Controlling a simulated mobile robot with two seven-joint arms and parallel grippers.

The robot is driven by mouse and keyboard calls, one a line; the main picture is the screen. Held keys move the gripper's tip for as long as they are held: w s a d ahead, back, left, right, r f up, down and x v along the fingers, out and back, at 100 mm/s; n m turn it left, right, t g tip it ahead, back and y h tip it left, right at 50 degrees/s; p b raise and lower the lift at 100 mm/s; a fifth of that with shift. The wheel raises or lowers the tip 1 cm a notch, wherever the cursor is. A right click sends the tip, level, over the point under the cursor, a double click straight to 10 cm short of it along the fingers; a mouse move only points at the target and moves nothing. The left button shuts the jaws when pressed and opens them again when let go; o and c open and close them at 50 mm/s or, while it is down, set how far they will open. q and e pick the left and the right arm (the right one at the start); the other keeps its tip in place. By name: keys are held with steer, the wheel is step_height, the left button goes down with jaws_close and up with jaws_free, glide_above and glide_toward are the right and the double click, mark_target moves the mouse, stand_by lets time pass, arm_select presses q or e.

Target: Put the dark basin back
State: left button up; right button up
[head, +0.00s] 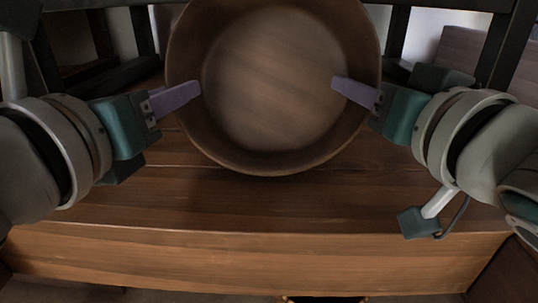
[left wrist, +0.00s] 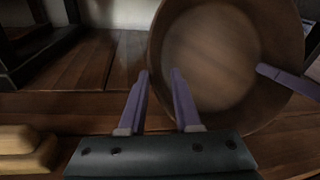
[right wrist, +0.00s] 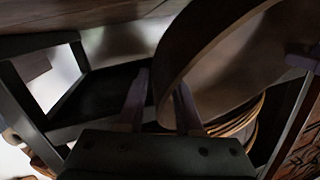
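The dark basin (head: 272,163) is a large round brown wooden vessel with its open top toward the head camera. It hangs between my two grippers, apparently above the wooden table. My left gripper (head: 176,98) has the basin's left rim between its fingers, one inside and one outside. The left wrist view shows this rim (left wrist: 158,60) and the basin's blurred inside. My right gripper (head: 356,92) has the opposite rim between its fingers. The right wrist view shows the basin wall (right wrist: 188,50) between them. The basin's underside is hidden in the head view.
The wooden table top (head: 255,208) is bare in front of the basin. Dark frames (head: 500,45) stand behind on both sides. A pale yellowish block (left wrist: 25,145) lies at the lower left of the left wrist view. A round, ribbed brown object (right wrist: 243,122) shows below the basin in the right wrist view.

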arm_select(q)
steer(key=shift+o, duration=0.3)
arm_select(e)
steer(key=shift+o, duration=0.4)
arm_select(q)
steer(key=shift+s, duration=0.1)
arm_select(e)
steer(key=shift+a, duration=0.1)
steer(key=shift+s, duration=0.1)
arm_select(q)
steer(key=v, duration=1.1)
steer(key=shift+s, duration=0.4)
arm_select(e)
steer(key=f+v, duration=0.1)
steer(key=v, duration=1.1)
steer(key=shift+r, duration=0.4)
arm_select(q)
steer(key=shift+a+r, duration=0.1)
steer(key=shift+r, duration=0.05)
